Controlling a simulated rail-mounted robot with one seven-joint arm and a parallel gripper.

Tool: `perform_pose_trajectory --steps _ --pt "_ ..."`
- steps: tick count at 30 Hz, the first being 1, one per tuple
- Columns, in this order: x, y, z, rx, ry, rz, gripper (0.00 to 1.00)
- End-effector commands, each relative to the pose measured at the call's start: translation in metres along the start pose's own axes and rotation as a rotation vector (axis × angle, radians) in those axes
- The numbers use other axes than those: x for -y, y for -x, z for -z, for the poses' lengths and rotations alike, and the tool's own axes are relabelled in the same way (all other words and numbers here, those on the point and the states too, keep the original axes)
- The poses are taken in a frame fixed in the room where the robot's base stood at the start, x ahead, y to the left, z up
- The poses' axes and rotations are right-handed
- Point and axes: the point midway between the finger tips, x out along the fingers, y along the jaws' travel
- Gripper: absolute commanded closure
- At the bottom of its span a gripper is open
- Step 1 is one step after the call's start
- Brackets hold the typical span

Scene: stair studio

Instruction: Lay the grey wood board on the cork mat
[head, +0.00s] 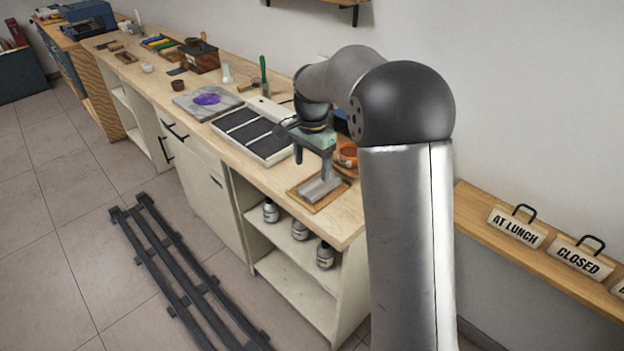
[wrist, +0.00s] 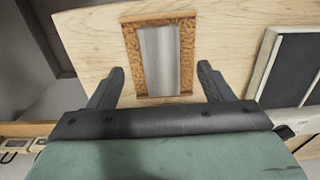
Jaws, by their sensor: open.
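The grey wood board (head: 317,188) lies on the cork mat (head: 301,193) at the near end of the long bench. In the wrist view the board (wrist: 160,58) lies flat and lengthwise within the brown cork mat (wrist: 187,42), with cork showing along both sides and the far end. My gripper (head: 312,167) is over the mat in the head view and hides part of it. In the wrist view my gripper (wrist: 161,72) is open, with one finger on each side of the board, apart from it, and nothing held.
A tray with dark panels (head: 252,131) lies beside the mat, further along the bench. An orange-rimmed bowl (head: 347,153) stands behind my gripper. Bottles (head: 300,229) stand on the shelf below. The bench's front edge (head: 290,209) is close to the mat.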

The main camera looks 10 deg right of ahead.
Motion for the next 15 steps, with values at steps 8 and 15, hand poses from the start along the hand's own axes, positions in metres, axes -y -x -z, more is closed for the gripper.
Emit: perform_pose_trajectory --steps 8,15 --pt "0.0 0.042 0.0 0.0 0.0 0.001 0.26" --pt "-0.006 0.051 -0.005 -0.001 0.023 0.001 0.26"
